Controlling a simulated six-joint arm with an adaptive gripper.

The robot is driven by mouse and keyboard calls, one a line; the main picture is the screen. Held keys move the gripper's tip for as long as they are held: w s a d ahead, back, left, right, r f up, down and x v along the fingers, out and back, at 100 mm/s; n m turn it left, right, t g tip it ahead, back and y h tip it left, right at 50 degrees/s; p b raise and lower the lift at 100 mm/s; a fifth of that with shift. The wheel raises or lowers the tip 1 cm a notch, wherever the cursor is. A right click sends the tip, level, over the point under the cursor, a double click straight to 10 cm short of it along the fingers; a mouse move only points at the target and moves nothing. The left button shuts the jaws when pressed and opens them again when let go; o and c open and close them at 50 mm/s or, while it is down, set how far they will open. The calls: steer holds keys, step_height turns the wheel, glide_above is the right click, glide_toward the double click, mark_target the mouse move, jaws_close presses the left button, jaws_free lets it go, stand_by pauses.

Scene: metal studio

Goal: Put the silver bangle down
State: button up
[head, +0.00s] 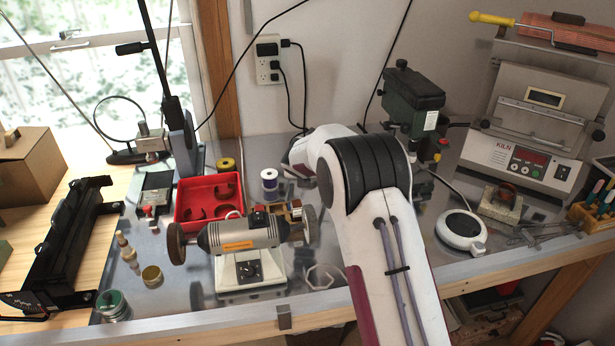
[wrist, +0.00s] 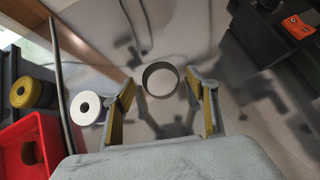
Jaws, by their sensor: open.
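The silver bangle (wrist: 147,84) shows in the wrist view as a dark-edged metal ring, seen almost from above, on the grey metal bench top. My gripper (wrist: 162,90) is open, with one yellow-padded finger on each side of the bangle. I see a gap between the ring and the left finger; the right fingertip is close to the ring, and I cannot tell whether it touches. In the head view my white arm hides the gripper and the bangle.
A white spool (wrist: 86,108), a yellow roll (wrist: 34,94) and a red tray (head: 208,176) lie left of the gripper. A dark green machine (head: 412,95) stands to the right. A grey bench motor (head: 240,234) is nearer the front. Bare bench surrounds the bangle.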

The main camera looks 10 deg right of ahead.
steer(key=v, duration=1.2)
stand_by(0.6)
stand_by(0.4)
steer(key=s+d+r+m+g, duration=0.1)
steer(key=s+d+r+m, duration=0.1)
steer(key=s+r+m, duration=0.35)
steer(key=s+d+r+m, duration=0.1)
steer(key=s+r+m, duration=0.1)
steer(key=s+m, duration=0.65)
steer(key=s+d+r+m+g, duration=0.15)
steer(key=s+r+m, duration=0.25)
steer(key=s, duration=0.6)
steer(key=s+a+f+m+y, duration=0.1)
steer(key=s+m, duration=0.6)
steer(key=s, duration=0.5)
steer(key=s+a+f+m+y, duration=0.1)
steer(key=s+a+f+m, duration=0.1)
steer(key=s+m, duration=0.5)
steer(key=s, duration=0.5)
steer(key=shift+s+a+m, duration=0.2)
steer(key=shift+a+m, duration=0.1)
steer(key=shift+m, duration=0.1)
steer(key=shift+g, duration=0.25)
